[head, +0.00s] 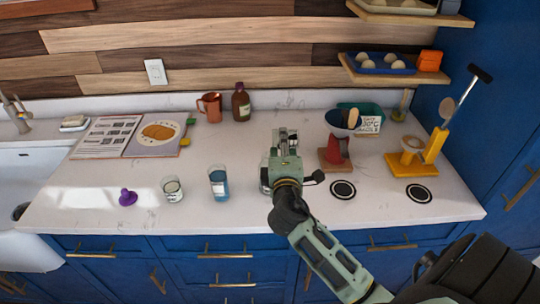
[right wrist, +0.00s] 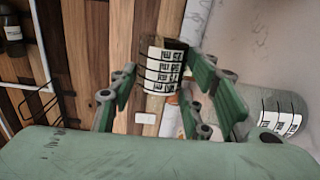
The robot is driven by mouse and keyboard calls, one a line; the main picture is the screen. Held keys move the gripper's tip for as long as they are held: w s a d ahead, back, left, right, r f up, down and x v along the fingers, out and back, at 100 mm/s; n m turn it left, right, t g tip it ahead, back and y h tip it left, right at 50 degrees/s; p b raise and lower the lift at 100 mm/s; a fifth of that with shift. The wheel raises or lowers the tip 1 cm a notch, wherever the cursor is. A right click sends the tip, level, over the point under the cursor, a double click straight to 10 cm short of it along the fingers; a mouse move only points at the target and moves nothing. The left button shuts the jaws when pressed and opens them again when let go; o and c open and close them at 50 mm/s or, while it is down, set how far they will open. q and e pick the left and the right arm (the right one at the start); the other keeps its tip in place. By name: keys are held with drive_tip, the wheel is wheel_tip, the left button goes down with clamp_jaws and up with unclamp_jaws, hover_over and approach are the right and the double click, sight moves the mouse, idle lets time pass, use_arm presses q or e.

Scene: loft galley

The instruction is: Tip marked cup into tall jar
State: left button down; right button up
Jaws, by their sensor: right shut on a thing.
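My right gripper (head: 286,138) is above the middle of the counter. In the right wrist view its fingers (right wrist: 163,88) are shut on the marked cup (right wrist: 163,66), a clear vessel with black-and-white scale bands. The cup is hard to make out in the head view behind the gripper. A clear glass vessel (head: 265,177) stands on the counter, mostly hidden by my right arm; I cannot tell whether it is the tall jar. Another vessel with scale labels (right wrist: 284,113) shows at the right of the wrist view, partly hidden by the gripper. My left gripper is not in view.
A glass of blue liquid (head: 218,184), a labelled clear glass (head: 172,189) and a purple stopper-like thing (head: 127,197) stand left of my arm. A red stand with a dark funnel (head: 338,150) and a yellow stand (head: 432,150) are at right.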

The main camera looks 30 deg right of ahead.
drive_tip(key=shift+w+a+r+n+p, duration=0.15)
drive_tip(key=shift+a+r+n+p, duration=0.05)
drive_tip(key=shift+n+p, duration=0.55)
drive_tip(key=shift+w+a+r+n+p, duration=0.1)
drive_tip(key=shift+a+r+n+p, duration=0.1)
drive_tip(key=shift+n+p, duration=0.5)
idle(0.6)
drive_tip(key=shift+w+a+r+n+p, duration=0.1)
drive_tip(key=shift+a+n+p, duration=0.05)
drive_tip(key=shift+n+p, duration=0.4)
drive_tip(key=shift+w+a+r+n+p, duration=0.1)
drive_tip(key=shift+a+n+p, duration=0.05)
drive_tip(key=shift+n+p, duration=0.3)
idle(0.7)
drive_tip(key=shift+f, duration=0.15)
